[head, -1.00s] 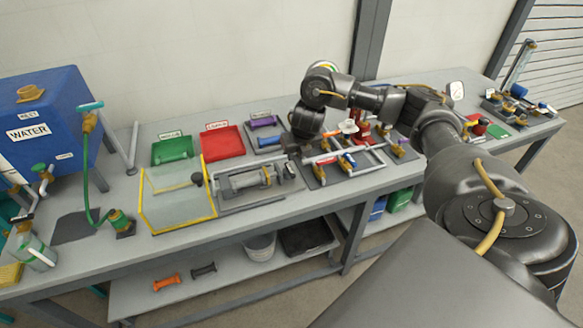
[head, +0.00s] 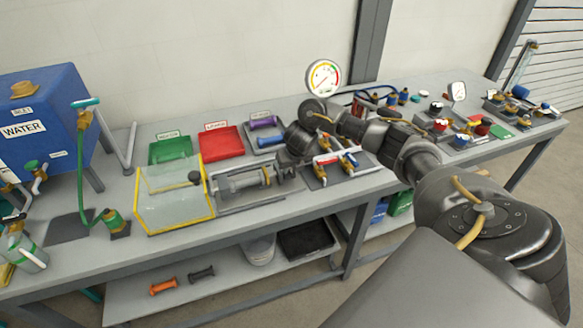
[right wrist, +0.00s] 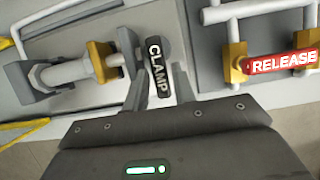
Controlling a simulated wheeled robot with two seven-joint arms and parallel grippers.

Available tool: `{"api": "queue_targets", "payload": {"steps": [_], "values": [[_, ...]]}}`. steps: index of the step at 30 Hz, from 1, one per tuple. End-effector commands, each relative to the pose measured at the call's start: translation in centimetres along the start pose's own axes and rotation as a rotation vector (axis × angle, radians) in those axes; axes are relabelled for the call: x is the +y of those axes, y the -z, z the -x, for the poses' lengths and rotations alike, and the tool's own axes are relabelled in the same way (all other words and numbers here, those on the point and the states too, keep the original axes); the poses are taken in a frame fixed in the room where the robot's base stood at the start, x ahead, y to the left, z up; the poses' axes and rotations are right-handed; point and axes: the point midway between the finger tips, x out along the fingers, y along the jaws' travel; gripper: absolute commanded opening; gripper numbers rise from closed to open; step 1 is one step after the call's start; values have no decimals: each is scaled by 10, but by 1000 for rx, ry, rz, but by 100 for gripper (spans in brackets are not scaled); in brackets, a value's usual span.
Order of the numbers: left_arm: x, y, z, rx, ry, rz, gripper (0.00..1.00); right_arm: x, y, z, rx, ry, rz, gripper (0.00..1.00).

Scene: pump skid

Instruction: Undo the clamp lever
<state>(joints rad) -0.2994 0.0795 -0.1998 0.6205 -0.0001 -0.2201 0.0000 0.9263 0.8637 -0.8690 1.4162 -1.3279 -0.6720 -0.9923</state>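The clamp lever (right wrist: 157,68) is a dark handle with white CLAMP lettering, seen in the right wrist view beside a yellow-brown block on the pipe fixture (right wrist: 75,72). My right gripper (right wrist: 162,82) is open, with one finger on each side of the lever; I cannot tell whether either finger touches it. In the head view the right gripper (head: 284,161) is low over the right end of the fixture (head: 243,182), and its wrist hides the lever there. My left gripper is not in view.
A red RELEASE handle (right wrist: 282,62) sits close to the right on a neighbouring piped panel. A clear yellow-edged guard (head: 172,202) stands left of the fixture. Green (head: 170,150) and red trays (head: 221,142) lie behind. A round gauge (head: 323,76) stands behind my arm.

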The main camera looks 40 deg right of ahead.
Motion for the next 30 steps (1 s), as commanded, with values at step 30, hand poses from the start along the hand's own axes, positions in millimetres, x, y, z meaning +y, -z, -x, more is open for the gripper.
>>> {"api": "queue_targets", "payload": {"steps": [30], "values": [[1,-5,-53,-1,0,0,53,-12,0,-6,-5,-111,268,0]]}}
